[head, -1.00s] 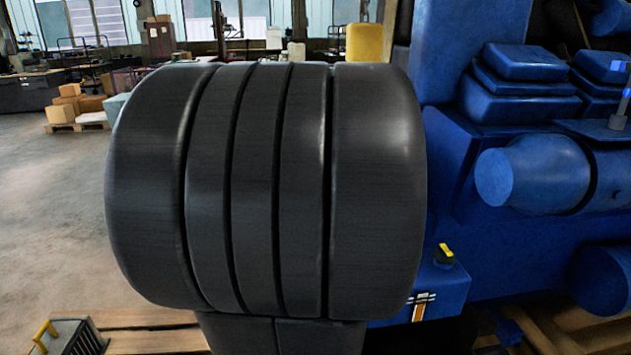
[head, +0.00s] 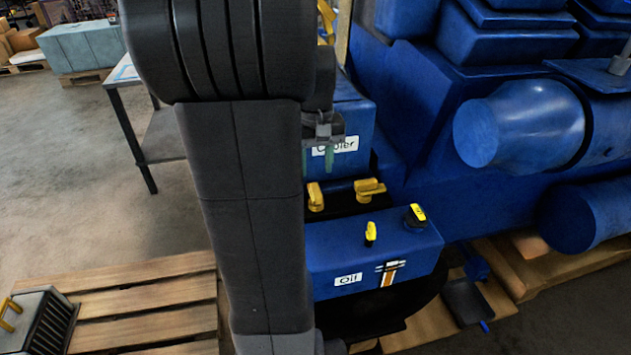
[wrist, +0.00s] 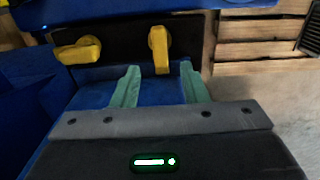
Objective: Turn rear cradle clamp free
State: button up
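Two yellow clamps sit on a dark strip between the blue box marked "Oil" and the blue cooler block. In the head view the left clamp (head: 315,197) points toward the camera, and the right clamp (head: 369,189) lies crosswise. I cannot tell which is the rear one. In the wrist view the first (wrist: 159,49) is straight beyond my gripper (wrist: 160,78), and the crosswise one (wrist: 78,52) is left. My gripper (head: 320,160) is open and empty, with green fingers apart over the cooler block (head: 347,128), short of the clamps. My arm hides part of the area.
The oil box (head: 345,243) stands in front, with a yellow cap and a small yellow handle on top. The large blue engine (head: 480,190) closes in the right side. A table (head: 160,135) stands behind my arm.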

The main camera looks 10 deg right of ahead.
aim_at(316, 187)
notch_tip(316, 187, down, 6)
jog(key=shift+r, duration=0.1)
grip_shut()
jog(key=shift+n, duration=0.4)
jog(key=n, duration=0.2)
jog(key=shift+a+n, duration=0.1)
jog(key=shift+n, duration=0.2)
jog(key=shift+a+n+p, duration=0.1)
jog(key=shift+n+p, duration=0.25)
jog(key=shift+n, duration=1.55)
